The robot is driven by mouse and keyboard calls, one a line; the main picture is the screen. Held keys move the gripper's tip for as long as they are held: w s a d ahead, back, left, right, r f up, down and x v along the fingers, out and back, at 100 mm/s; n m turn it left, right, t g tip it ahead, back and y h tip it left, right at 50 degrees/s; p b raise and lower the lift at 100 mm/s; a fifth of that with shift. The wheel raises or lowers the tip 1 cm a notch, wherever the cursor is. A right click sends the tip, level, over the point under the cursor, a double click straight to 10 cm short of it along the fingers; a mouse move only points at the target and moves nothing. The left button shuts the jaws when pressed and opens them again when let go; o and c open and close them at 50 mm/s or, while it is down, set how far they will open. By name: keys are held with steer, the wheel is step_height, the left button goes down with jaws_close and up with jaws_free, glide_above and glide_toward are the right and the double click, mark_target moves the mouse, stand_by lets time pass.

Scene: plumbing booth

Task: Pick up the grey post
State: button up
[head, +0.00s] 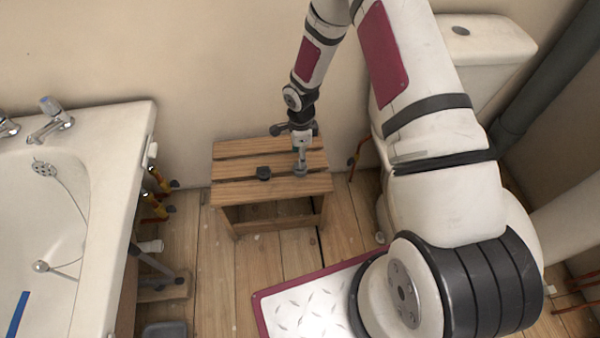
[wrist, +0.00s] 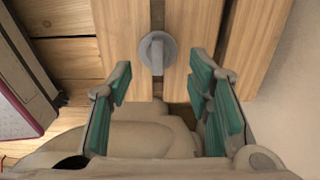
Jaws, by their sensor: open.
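The grey post (head: 300,169) stands on the slatted wooden stool (head: 237,188), towards the right side of its top. It has a round base, and the wrist view shows the post (wrist: 157,52) from above, just beyond the fingertips. My gripper (head: 301,144) is above the stool and close over the post in the head view. In the wrist view my gripper (wrist: 164,86) is open, with its green-padded fingers apart and nothing between them. I cannot tell the exact height gap to the post.
A white basin (head: 100,130) with taps stands at the left. A white cistern (head: 485,45) and a dark pipe (head: 550,75) are at the right. Bare floorboards (head: 280,262) lie before the stool.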

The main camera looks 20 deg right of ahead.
mark_target(300, 172)
steer(key=shift+s+a+f+b, duration=0.1)
steer(key=shift+f+b, duration=0.5)
steer(key=shift+f, duration=0.75)
steer(key=shift+s+f+b, duration=0.1)
steer(key=shift+f+b, duration=0.45)
steer(key=shift+f, duration=0.8)
steer(key=c, duration=0.8)
